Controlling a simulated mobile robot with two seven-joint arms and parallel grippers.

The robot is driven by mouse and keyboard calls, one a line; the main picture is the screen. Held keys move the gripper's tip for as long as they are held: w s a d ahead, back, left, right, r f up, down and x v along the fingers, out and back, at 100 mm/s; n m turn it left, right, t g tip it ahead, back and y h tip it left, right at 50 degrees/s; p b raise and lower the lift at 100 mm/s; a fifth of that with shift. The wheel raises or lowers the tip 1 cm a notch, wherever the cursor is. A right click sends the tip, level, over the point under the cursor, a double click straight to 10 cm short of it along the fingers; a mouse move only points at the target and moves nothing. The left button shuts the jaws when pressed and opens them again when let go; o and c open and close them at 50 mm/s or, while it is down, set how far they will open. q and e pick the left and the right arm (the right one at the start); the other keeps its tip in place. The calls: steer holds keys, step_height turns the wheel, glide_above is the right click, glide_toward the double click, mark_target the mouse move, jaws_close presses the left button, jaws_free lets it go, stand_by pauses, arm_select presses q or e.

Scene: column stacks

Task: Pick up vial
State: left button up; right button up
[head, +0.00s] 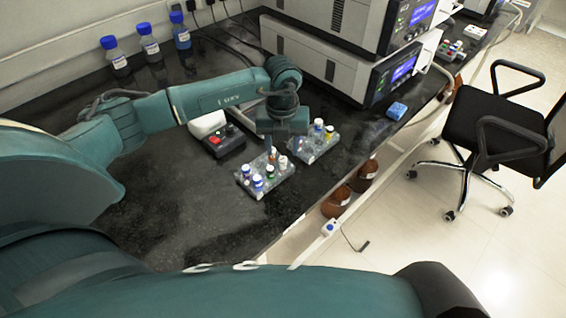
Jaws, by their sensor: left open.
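Several small vials with white, blue, green and red caps stand in a clear rack (262,192) on the dark bench. A second clear rack (312,155) stands just behind it to the right, with a few vials, including a yellow-capped vial (329,132) and a white-capped vial (318,124). My left gripper (271,147) points down over the back edge of the nearer rack, close to its vials. It is open; its fingers are small and partly lost against the rack, and I cannot tell whether they touch a vial. My right gripper is not in view.
A black-and-white device with a red button (226,139) sits left of the racks. Blue-capped bottles (115,56) stand along the wall. Large instruments (335,45) fill the back. The bench's right edge runs close beside the racks; brown bottles (362,175) and a chair (500,130) are beyond it.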

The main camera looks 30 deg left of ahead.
mark_target(283, 159)
arm_select(q)
steer(key=shift+d+f, duration=0.1)
steer(key=shift+f, duration=1.75)
jaws_close()
